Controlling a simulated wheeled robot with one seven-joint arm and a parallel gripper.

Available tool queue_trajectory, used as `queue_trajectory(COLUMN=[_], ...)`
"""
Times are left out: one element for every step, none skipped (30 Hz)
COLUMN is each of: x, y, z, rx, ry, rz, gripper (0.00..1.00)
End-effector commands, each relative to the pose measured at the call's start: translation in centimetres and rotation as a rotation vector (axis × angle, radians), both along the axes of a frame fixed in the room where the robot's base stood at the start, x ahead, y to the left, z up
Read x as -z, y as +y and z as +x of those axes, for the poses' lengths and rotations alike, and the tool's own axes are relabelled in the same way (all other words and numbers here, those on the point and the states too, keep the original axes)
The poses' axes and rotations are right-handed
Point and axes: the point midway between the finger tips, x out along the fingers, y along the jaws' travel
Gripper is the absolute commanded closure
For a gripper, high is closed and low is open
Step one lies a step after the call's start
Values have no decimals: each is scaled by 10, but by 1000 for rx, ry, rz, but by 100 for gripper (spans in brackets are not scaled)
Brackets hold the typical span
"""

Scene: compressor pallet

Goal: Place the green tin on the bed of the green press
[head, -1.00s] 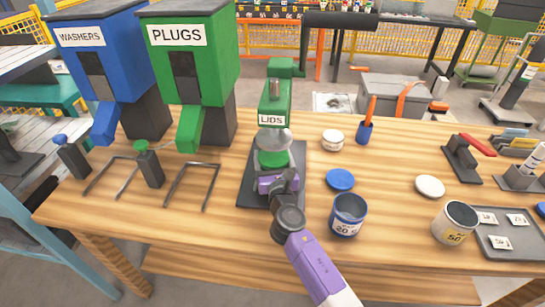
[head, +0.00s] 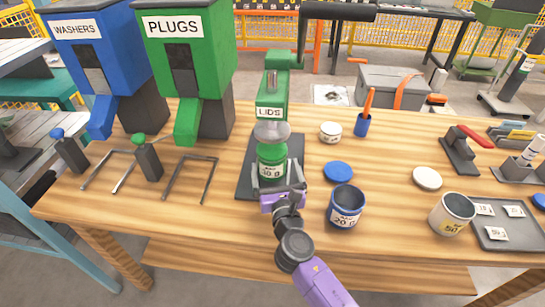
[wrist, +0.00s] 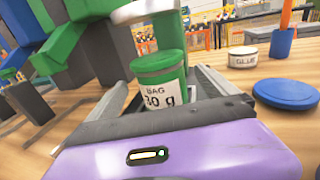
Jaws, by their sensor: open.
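The green tin (head: 271,163), with a white label reading 30 g, stands upright on the dark bed (head: 254,186) of the green press (head: 272,95), which is marked LIDS. The press's round grey head is just above the tin's top; I cannot tell whether they touch. My gripper (head: 279,186) is low at the front of the bed, its jaws open with a finger on either side of the tin. In the wrist view the tin (wrist: 162,82) stands upright between the spread fingers, with its lower part hidden behind the gripper body.
A blue tin (head: 346,205) marked 20 g stands open to the right of my gripper, with a blue lid (head: 338,171) behind it. A white tin (head: 452,213) and a grey tray (head: 508,233) are farther right. Green PLUGS (head: 187,55) and blue WASHERS (head: 90,50) dispensers stand left.

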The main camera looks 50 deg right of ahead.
Motion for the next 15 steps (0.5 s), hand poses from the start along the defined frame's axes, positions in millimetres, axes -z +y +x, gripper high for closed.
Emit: queue_trajectory(x=[1,1,1,1,1,0,0,0,0,0,0,0,0,0,0], y=[6,9,12,13,15,16,17,18,19,19,19,19,19,19,19], z=[-7,-10,-14,-16,-18,-21,-22,-23,-24,-25,-25,-25,-25,-25,-25], rx=[-3,-3,-2,-2,-1,-1,-1,-1,-1,-1,-1,-1,-1,-1,-1], ry=[1,1,1,1,1,1,0,0,0,0,0,-1,-1,-1,-1], rz=[0,0,0,0,-1,-1,0,0,0,0,0,-1,-1,-1,-1], gripper=[3,3,3,3,3,3,3,3,3,3,3,3,3,3,3])
